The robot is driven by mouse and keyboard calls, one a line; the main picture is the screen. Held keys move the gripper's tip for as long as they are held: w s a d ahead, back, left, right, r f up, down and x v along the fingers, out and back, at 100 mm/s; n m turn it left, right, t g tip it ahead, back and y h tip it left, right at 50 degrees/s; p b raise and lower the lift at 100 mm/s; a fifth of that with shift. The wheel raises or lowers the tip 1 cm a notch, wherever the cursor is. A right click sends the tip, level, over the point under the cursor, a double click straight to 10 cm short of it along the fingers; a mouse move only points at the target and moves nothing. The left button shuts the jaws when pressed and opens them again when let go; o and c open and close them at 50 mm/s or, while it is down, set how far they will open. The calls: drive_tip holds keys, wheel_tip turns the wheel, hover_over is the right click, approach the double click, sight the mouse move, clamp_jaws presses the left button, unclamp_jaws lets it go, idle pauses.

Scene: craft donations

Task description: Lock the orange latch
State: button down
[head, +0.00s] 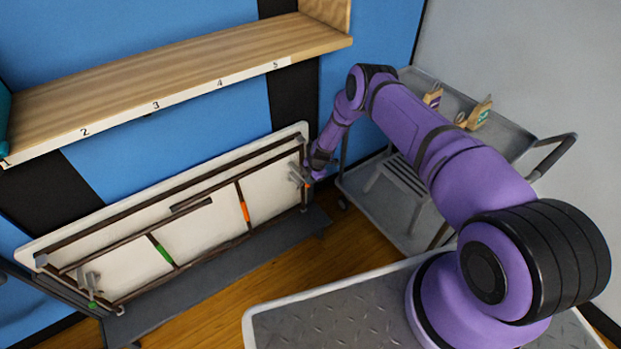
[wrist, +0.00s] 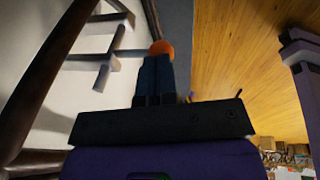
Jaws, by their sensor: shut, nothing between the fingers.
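A folded white table (head: 205,235) with brown metal legs stands on its side along the blue wall. The orange latch (head: 309,182) is a small piece at its right end, mostly hidden by my gripper in the head view. In the wrist view its rounded orange end (wrist: 161,47) shows just beyond my fingertips. My gripper (head: 304,176) is shut and empty; its dark fingers (wrist: 157,60) point at the orange end and overlap it in the picture. I cannot tell whether they touch it. Whether the latch is locked is not clear.
A green latch piece (head: 91,303) is at the table's lower left. Orange (head: 245,211) and green (head: 163,252) bands mark the leg bars. A numbered wooden shelf (head: 190,75) hangs above. A grey cart (head: 480,130) stands right. Wooden floor (head: 270,275) lies open in front.

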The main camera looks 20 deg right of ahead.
wheel_tip(320, 180, down, 3)
drive_tip(key=shift+f, duration=0.2)
drive_tip(key=shift+s+f, duration=0.1)
drive_tip(key=shift+f, duration=0.2)
drive_tip(key=shift+s, duration=0.1)
idle(0.3)
